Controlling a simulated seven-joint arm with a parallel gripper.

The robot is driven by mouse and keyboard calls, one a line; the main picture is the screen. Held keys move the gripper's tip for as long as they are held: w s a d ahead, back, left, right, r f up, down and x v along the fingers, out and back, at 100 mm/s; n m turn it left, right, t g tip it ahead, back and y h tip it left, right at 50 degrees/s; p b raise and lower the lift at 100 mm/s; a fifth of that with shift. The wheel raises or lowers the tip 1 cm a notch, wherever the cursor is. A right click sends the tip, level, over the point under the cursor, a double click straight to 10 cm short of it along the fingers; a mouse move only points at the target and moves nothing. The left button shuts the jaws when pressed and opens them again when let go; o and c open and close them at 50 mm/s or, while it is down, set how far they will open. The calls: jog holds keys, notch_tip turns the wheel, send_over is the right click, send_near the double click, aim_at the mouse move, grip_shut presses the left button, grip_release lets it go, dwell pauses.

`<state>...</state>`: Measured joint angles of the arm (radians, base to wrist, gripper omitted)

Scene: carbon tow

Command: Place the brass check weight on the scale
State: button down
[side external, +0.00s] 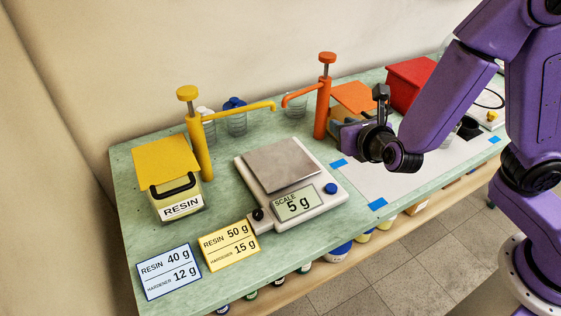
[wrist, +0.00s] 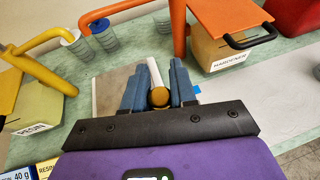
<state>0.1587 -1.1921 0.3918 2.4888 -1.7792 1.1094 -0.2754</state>
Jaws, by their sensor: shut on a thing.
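The brass check weight (wrist: 159,97) shows in the wrist view as a round golden top between my blue fingertips. My gripper (wrist: 159,92) is shut on it; in the side view my gripper (side external: 345,132) is right of the scale and hides the weight. The scale (side external: 322,200) is white with a square grey metal pan (side external: 282,165), which looks empty. Its display (side external: 297,203) reads 5 g. In the wrist view the grey pan (wrist: 108,92) shows left of the fingers, partly hidden by them.
The yellow pump (side external: 200,145) with the resin container (side external: 180,205) stands left of the scale, its spout reaching over behind the pan. The orange pump (side external: 322,105) stands behind my gripper, near the hardener container (wrist: 222,50). Ratio cards (side external: 230,245) lie in front; white paper (side external: 385,183) lies right.

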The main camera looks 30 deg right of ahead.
jog(key=a+r+n+y, duration=0.1)
jog(key=a+n+y, duration=0.1)
jog(key=a+y, duration=0.15)
send_over(277, 158)
jog(key=shift+h, duration=0.35)
notch_tip(277, 158, down, 9)
jog(key=shift+s+d+f, duration=0.1)
jog(key=shift+w+f, duration=0.2)
jog(key=shift+f, duration=1.5)
jog(key=shift+f, duration=0.15)
jog(key=c, duration=0.9)
grip_release()
